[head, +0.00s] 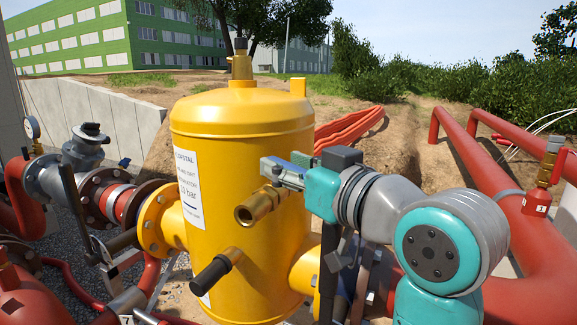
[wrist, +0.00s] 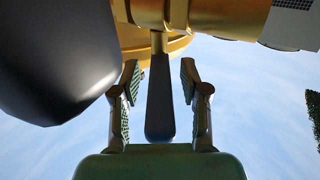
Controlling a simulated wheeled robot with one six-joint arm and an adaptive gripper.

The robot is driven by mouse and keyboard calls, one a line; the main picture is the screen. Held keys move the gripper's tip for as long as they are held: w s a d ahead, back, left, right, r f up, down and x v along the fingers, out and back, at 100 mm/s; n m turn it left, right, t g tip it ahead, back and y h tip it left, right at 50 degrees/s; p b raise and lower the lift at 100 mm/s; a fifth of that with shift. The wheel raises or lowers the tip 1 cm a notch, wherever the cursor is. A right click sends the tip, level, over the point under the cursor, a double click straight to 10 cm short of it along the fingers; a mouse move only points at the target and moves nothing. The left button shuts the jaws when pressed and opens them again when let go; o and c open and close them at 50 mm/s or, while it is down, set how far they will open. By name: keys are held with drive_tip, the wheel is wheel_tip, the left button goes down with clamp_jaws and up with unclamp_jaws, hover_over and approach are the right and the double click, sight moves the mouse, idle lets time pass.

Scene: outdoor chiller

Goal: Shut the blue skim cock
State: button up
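The skim cock is a brass valve (head: 258,205) on the front of the yellow vessel (head: 240,130). Its dark blue-grey lever (wrist: 160,100) shows in the wrist view, running straight down the picture from the brass body. In the head view I cannot make out the lever behind my gripper (head: 275,170). In the wrist view my gripper (wrist: 160,75) is open, one finger on each side of the lever. Gaps show on both sides, so the fingers are not closed on it.
A black-ended stub (head: 214,272) sticks out low on the vessel; a large dark rounded shape (wrist: 55,55) fills the wrist view's left. Flanged pipes (head: 110,200) stand left and red pipes (head: 490,190) right. A smaller blue lever (head: 124,162) sits on the left pipework.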

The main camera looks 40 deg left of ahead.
drive_tip(key=v, duration=1.2)
